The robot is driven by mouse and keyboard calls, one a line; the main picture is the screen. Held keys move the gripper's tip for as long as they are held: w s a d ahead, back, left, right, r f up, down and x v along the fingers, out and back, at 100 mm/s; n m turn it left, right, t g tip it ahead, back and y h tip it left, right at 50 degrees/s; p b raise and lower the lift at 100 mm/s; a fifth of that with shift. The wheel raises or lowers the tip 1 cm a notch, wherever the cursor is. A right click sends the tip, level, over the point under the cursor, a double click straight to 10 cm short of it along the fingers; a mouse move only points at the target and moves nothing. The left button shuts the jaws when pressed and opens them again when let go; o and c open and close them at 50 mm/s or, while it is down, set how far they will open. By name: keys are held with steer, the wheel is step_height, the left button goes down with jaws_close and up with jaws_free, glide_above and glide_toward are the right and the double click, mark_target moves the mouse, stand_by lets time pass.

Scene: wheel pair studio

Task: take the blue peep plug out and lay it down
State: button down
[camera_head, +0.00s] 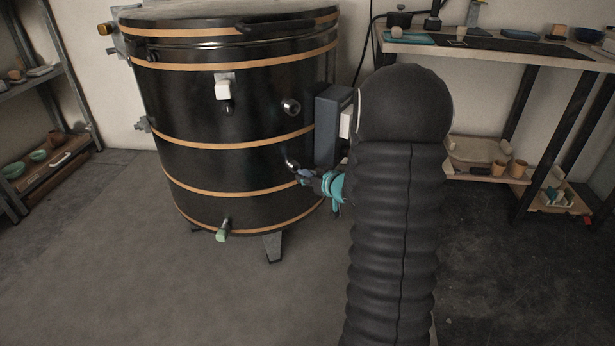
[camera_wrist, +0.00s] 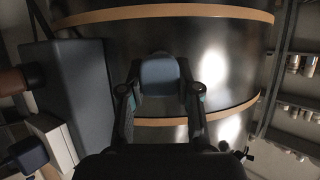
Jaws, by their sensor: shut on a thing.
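The blue peep plug (camera_head: 306,174) is low on the right side of the black kiln (camera_head: 225,120). My gripper (camera_head: 311,178) is shut on it. In the wrist view the plug's blue-grey block (camera_wrist: 158,75) sits between the two fingers of my gripper (camera_wrist: 158,92), with the dark kiln wall behind it. A round metal fitting (camera_head: 291,163) shows just left of the plug in the head view. The gripper and the plug hide the place where the plug meets the wall, so I cannot tell how deep it sits.
A grey control box (camera_head: 332,125) juts from the kiln just above my gripper. A white plug (camera_head: 223,90) and a green plug (camera_head: 222,231) are on the kiln's front. A workbench (camera_head: 500,48) stands at right and shelves (camera_head: 45,90) at left. The floor at front left is clear.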

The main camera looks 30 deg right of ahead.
steer(key=shift+s+d, duration=0.15)
steer(key=shift+s, duration=0.7)
